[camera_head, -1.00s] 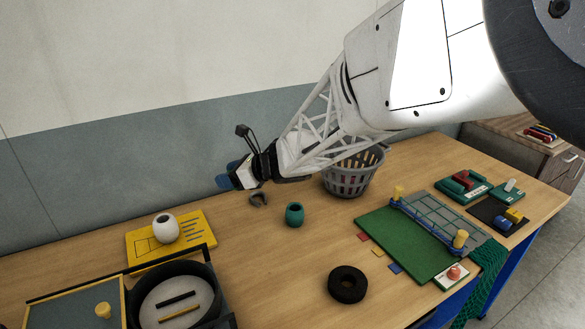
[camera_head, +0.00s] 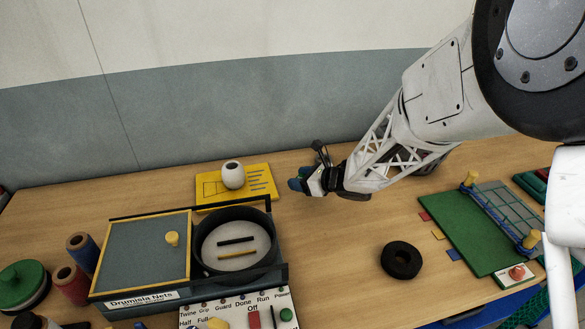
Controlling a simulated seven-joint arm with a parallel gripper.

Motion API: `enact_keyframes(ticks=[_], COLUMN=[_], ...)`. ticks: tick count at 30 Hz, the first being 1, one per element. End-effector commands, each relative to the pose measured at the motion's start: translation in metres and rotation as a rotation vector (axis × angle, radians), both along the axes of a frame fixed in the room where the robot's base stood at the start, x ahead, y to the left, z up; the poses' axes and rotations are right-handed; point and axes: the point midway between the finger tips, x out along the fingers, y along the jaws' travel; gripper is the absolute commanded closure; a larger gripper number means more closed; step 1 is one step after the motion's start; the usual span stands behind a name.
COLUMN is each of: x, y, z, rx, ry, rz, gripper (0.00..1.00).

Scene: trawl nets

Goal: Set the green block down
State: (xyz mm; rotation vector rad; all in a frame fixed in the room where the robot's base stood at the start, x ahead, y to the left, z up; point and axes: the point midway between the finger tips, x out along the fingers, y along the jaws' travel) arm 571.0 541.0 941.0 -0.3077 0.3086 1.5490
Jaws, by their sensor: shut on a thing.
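My gripper (camera_head: 297,184), with blue fingertips, is in the middle of the head view, to the right of the yellow board (camera_head: 262,181). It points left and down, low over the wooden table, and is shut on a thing. Only a small patch of green (camera_head: 302,172) shows at the fingers, which I take for the green block. Most of it is hidden by the fingers. I cannot tell whether it touches the table.
A white jar (camera_head: 232,175) stands on the yellow board. A black round tub (camera_head: 237,244) and a framed grey panel (camera_head: 145,252) are in front left. A black ring (camera_head: 401,260) and a green mat (camera_head: 463,228) lie to the right. Bare table lies between.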

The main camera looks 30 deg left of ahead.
Motion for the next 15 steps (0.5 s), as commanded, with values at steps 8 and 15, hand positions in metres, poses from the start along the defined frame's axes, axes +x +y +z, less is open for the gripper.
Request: enact_keyframes(ticks=[8, 15], x=[0.008, 0.028], y=[0.008, 0.027], z=[-0.001, -0.004], rx=[0.000, 0.000], ry=[-0.001, 0.000], rz=[0.000, 0.000], gripper=[0.72, 0.72])
